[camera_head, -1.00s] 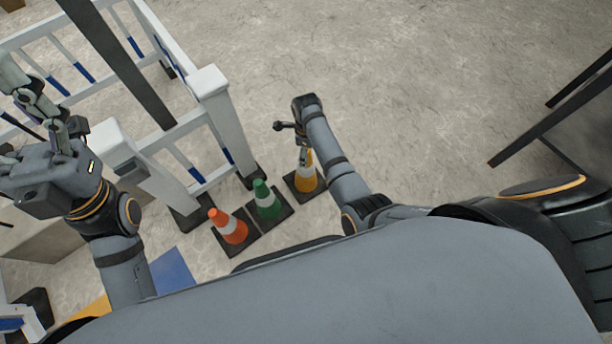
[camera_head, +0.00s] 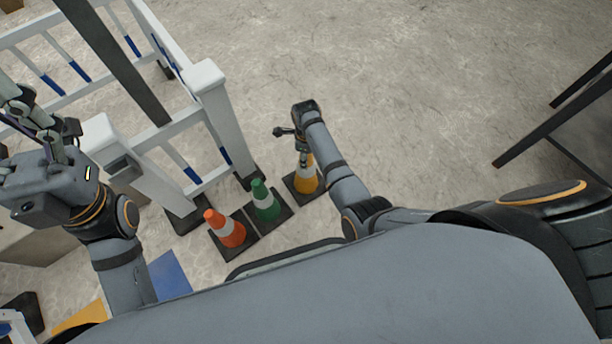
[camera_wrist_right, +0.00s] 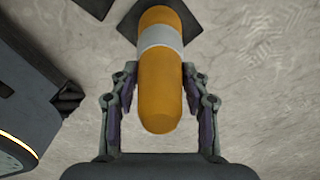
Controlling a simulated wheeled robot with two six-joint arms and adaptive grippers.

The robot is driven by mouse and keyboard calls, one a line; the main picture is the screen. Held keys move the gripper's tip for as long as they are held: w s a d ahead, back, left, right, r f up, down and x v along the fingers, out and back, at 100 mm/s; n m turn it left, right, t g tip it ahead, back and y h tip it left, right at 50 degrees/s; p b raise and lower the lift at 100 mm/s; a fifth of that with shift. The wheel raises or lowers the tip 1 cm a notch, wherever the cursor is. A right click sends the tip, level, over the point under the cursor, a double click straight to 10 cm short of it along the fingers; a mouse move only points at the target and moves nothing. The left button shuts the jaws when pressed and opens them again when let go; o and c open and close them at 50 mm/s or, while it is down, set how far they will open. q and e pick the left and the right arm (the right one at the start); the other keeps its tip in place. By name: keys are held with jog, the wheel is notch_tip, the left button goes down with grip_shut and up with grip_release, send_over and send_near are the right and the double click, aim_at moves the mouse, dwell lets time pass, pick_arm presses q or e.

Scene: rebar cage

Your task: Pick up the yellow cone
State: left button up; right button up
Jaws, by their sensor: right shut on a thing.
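The yellow cone (camera_head: 306,181) has a white band and a dark square base and stands on the floor at the right end of a row of cones. In the right wrist view the yellow cone (camera_wrist_right: 160,85) sits between the two fingers of my right gripper (camera_wrist_right: 160,105), which are closed against its upper part. In the head view my right gripper (camera_head: 303,155) is at the top of the cone and partly hidden by my arm.
A green cone (camera_head: 265,202) and an orange cone (camera_head: 227,230) stand to the left of the yellow cone. A white railing (camera_head: 225,125) with blue parts rises close behind them. A dark-legged frame (camera_head: 550,120) is at the right. The floor beyond my right arm is clear.

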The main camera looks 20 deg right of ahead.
grip_shut()
jog(key=shift+r, duration=0.15)
